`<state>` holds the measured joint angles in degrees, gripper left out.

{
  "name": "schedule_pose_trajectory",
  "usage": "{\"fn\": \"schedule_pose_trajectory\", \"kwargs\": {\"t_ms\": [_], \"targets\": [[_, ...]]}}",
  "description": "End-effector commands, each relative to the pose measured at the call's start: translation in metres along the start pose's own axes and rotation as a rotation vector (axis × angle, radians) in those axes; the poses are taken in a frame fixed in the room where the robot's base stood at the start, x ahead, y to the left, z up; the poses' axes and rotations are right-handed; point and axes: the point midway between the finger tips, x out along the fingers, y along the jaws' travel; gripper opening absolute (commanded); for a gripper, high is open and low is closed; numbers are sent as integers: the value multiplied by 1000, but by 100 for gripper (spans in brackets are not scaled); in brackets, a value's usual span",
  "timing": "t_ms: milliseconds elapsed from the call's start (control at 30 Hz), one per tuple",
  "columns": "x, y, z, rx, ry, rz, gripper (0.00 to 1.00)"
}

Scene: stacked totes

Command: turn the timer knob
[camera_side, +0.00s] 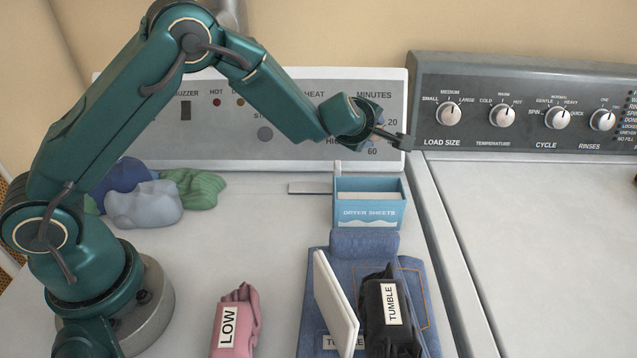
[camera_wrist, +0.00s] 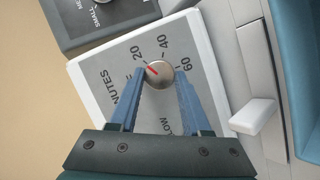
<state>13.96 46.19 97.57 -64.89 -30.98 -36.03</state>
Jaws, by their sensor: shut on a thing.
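The timer knob (camera_wrist: 159,75) is a round metal knob with a red pointer line, on the grey dryer panel under the word MINUTES. In the wrist view the blue-grey fingers of my gripper (camera_wrist: 161,79) reach to either side of it and are shut on it. The red line points to the upper left in that view, roughly toward the 20 side of the dial. Marks 20, 40 and 60 show around it. In the side view my gripper (camera_side: 376,121) is at the right end of the dryer panel (camera_side: 310,100) and hides the knob.
A blue dryer sheets box (camera_side: 369,211) stands below the panel. A folded denim item (camera_side: 415,290), a white board (camera_side: 335,300), a black TUMBLE bundle (camera_side: 390,318) and a pink LOW bundle (camera_side: 238,318) lie nearer. Cloths (camera_side: 145,203) lie left. The washer panel (camera_side: 540,90) adjoins at right.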

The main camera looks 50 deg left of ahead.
Motion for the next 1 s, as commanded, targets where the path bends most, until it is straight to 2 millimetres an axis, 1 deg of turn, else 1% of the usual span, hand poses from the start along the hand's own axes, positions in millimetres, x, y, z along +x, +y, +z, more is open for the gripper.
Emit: {"fn": "schedule_pose_trajectory", "kwargs": {"t_ms": [33, 67, 100, 133, 433, 500, 567, 800, 900, 1000], "targets": [[0, 1, 0, 1, 0, 3, 0], [0, 1, 0, 1, 0, 3, 52], [0, 1, 0, 1, 0, 3, 67], [0, 1, 0, 1, 0, 3, 78], [0, 0, 0, 0, 0, 1, 78], [-3, 0, 0, 0, -1, 1, 78], [-7, 1, 1, 0, -2, 1, 78], [-36, 1, 1, 0, -2, 3, 78], [-45, 1, 1, 0, -2, 3, 78], [-50, 0, 0, 0, -1, 2, 78]]}}
